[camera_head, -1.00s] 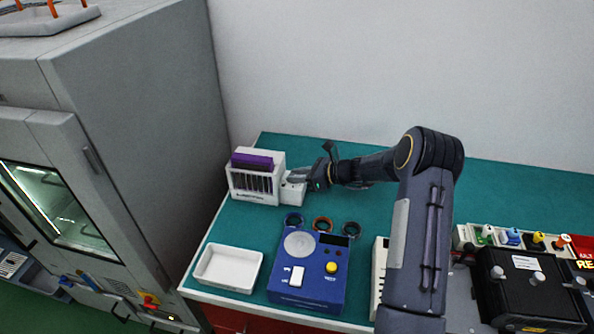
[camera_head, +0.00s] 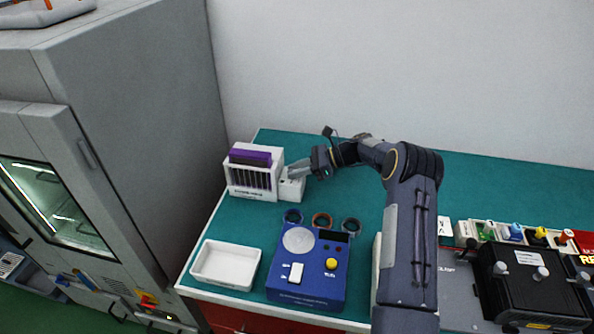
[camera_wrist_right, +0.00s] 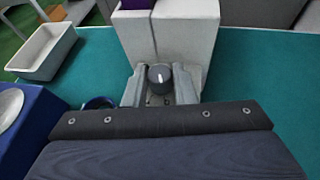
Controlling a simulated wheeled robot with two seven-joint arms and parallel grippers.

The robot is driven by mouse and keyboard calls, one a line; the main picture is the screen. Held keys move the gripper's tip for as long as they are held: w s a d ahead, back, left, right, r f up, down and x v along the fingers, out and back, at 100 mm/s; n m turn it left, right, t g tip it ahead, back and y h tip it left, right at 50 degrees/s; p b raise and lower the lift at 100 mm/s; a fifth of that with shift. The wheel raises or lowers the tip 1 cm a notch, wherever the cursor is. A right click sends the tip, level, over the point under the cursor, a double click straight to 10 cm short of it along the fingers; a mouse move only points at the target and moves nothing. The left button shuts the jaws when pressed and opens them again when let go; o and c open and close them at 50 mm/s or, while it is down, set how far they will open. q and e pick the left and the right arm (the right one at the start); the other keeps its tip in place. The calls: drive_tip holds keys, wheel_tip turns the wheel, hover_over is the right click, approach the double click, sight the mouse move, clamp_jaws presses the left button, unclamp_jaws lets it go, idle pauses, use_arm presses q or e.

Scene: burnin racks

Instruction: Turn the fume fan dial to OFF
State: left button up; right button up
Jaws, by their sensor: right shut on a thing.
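The fume fan dial is a dark grey round knob (camera_wrist_right: 160,76) with a white pointer mark, in the right wrist view. The mark runs roughly up and down in that view. The knob sits on the small white box (camera_head: 292,190) joined to the right side of a white slotted unit (camera_head: 240,189) with a purple top. My right gripper (camera_head: 295,171) is above this small box, with its fingers pointing left. In the wrist view its two fingers (camera_wrist_right: 160,88) are on either side of the knob and shut on it. Any OFF lettering is hidden or too small to read. My left gripper is not in view.
A blue device (camera_head: 310,287) with a yellow knob and a white empty tray (camera_head: 226,266) stand at the front. A tall grey cabinet (camera_head: 140,120) is at left. The green bench (camera_head: 470,185) is clear at the back right.

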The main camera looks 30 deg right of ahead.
drive_tip(key=o, duration=0.7)
drive_tip(key=b+v, duration=0.2)
drive_tip(key=v, duration=0.5)
drive_tip(key=shift+s+d+r, duration=0.1)
drive_tip(key=shift+d+r, duration=0.15)
drive_tip(key=shift+d, duration=0.05)
